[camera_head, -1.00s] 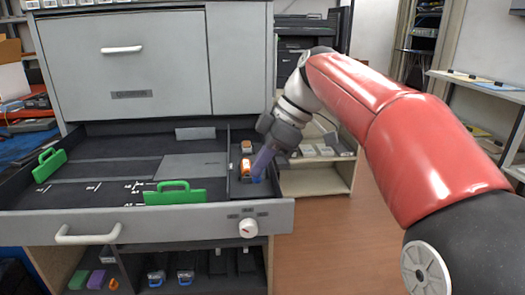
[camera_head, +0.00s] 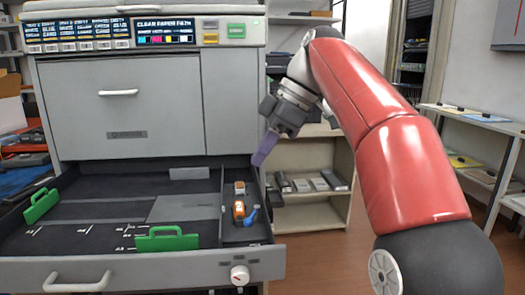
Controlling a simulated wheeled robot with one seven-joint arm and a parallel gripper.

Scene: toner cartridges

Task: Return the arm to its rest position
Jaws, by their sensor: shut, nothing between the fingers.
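My red arm (camera_head: 392,125) reaches in from the right, bent at the top with its wrist hanging down to the left. My gripper (camera_head: 260,159), with a purplish end, is shut and empty. It hangs in the air over the right rim of the open drawer (camera_head: 205,265), clear of the things inside. An orange part with a blue lever (camera_head: 239,211) lies in the narrow right compartment of the drawer, below and left of the gripper.
The drawer juts out of a grey printer (camera_head: 155,100) with a display panel (camera_head: 165,31) on top. A shelf (camera_head: 310,200) with grey boxes stands behind my gripper. The floor at the right is open.

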